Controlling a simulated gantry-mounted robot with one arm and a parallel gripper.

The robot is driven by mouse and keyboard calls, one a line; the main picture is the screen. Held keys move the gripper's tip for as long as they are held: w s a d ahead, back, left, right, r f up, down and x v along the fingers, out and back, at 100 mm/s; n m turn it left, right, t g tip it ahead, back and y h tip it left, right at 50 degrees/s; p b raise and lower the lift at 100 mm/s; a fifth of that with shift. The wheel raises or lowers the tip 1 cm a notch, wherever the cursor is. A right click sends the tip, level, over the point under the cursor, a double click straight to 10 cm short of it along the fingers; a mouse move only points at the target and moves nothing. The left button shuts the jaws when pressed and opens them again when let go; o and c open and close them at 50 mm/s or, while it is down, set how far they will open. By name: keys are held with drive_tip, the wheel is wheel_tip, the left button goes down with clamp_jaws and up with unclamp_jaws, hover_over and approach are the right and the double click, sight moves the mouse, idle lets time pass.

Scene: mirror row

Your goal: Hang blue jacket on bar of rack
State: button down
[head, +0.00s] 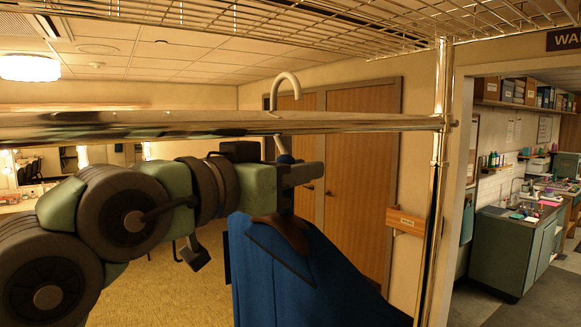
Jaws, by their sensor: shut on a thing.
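The blue jacket (272,275) hangs on a brown hanger (281,232), below and apart from the bar. The hanger's pale hook (286,82) rises above the chrome bar (350,124) of the rack. The bar covers part of the hook's shank, which passes behind it, and the hook's tip shows above the bar. My gripper (287,178) is just below the bar, shut on the hanger near its neck. The jaws' exact contact is partly hidden. The jacket's lower part is cut off by the frame.
A wire shelf (330,18) runs above the bar. The rack's chrome post (437,185) stands at the right end. Wooden doors (362,170) are behind. A green cabinet (508,250) stands in a room at the right. The bar's visible length is free of other garments.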

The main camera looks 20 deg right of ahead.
drive_tip(key=shift+f+b, duration=1.4)
drive_tip(key=shift+f, duration=0.3)
drive_tip(key=c, duration=0.6)
unclamp_jaws()
